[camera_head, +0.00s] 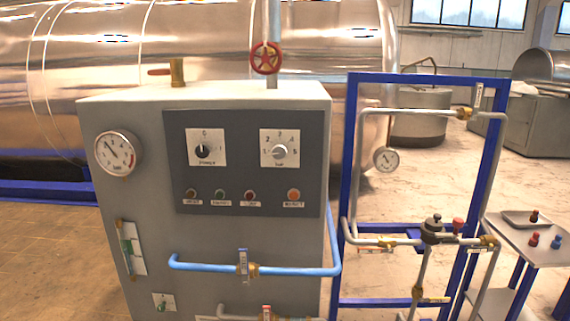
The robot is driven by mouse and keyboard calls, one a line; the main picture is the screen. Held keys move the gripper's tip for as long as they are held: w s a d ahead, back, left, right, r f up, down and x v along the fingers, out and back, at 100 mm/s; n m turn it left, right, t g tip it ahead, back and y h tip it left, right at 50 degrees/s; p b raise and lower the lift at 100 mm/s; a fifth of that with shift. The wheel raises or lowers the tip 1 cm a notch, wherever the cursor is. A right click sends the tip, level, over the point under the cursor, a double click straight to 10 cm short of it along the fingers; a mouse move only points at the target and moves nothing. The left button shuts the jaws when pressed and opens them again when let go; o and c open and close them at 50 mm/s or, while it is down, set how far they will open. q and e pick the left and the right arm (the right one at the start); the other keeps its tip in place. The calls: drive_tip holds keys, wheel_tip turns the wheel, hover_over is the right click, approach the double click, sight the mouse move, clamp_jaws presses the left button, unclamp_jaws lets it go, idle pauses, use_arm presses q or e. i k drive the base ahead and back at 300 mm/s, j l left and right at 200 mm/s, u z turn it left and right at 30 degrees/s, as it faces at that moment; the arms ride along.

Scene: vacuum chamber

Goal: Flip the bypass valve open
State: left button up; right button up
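No label naming the bypass valve is legible. A brass valve (465,113) sits on the upper grey pipe of the blue frame at right, with a light lever (479,96) standing upright, across the pipe. On the blue pipe (205,265) at the cabinet front, another brass valve (252,269) has a blue lever (242,262) standing upright, across the pipe. A third valve (267,313), with a red lever, is cut off at the bottom edge. Neither of my grippers shows.
The grey cabinet (140,190) carries a gauge (118,153), two knobs and several buttons. A red handwheel (265,58) stands behind its top. The blue frame (350,130) holds lower pipes and a small gauge (386,160). A side table (520,250) bears small coloured parts.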

sight(479, 88)
drive_tip(key=z, duration=0.55)
drive_tip(key=i+l+z, duration=0.25)
drive_tip(key=z, duration=0.25)
drive_tip(key=i+l+z, duration=0.1)
drive_tip(key=i+z, duration=0.4)
drive_tip(key=i+j+z, duration=0.2)
drive_tip(key=i, duration=1)
drive_tip(key=l, duration=0.15)
